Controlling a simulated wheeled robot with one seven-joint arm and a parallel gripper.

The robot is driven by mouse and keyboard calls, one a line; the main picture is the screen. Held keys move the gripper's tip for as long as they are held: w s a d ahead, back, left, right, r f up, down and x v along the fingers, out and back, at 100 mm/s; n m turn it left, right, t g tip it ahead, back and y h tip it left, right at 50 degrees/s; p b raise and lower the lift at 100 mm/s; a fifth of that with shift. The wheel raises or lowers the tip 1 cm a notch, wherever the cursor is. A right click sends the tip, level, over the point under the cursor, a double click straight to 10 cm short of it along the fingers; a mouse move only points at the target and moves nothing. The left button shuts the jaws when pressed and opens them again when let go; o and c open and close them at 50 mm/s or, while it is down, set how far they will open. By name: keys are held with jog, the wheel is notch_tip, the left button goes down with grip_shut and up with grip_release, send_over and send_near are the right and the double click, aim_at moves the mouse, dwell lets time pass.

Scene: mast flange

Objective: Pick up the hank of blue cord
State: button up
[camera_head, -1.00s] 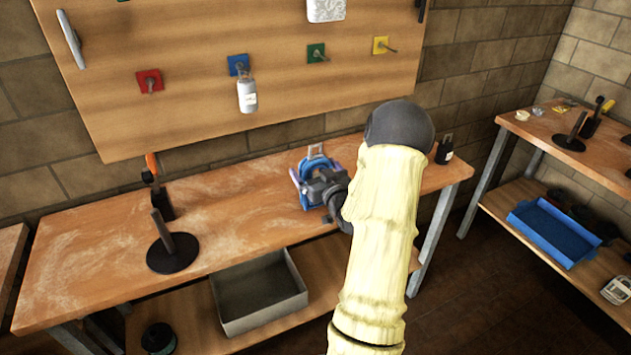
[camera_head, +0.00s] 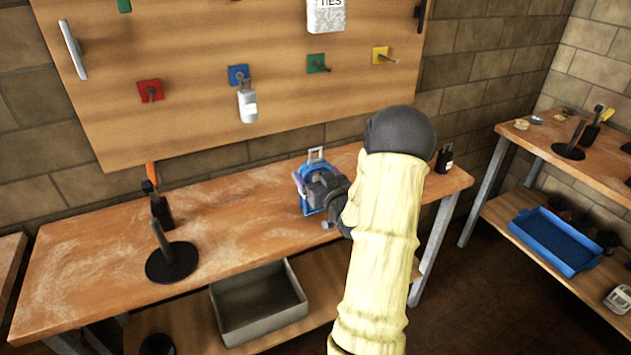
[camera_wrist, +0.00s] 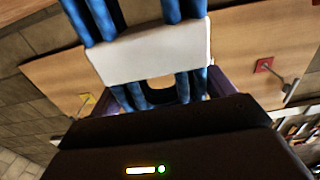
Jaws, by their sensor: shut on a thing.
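The hank of blue cord (camera_head: 309,169) is at my gripper (camera_head: 321,186), over the back part of the workbench, with a pale loop standing up at its top. In the wrist view the blue strands (camera_wrist: 99,18) pass through a broad white band (camera_wrist: 150,52) right in front of the palm. My gripper is shut on the hank, with purple jaw parts at either side of the strands. My arm and gripper hide part of the hank, and I cannot tell whether its underside touches the bench.
The workbench (camera_head: 95,240) holds a black disc stand (camera_head: 171,262) at left and a dark bottle (camera_head: 444,158) at right. A pegboard (camera_head: 200,40) with coloured hook plates and a hanging bottle (camera_head: 248,106) rises behind. A grey bin (camera_head: 258,305) sits on the lower shelf.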

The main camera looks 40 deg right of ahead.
aim_at(315, 149)
jog(key=shift+o, duration=0.2)
notch_tip(315, 149, up, 8)
jog(key=shift+r, duration=0.1)
dwell(1.2)
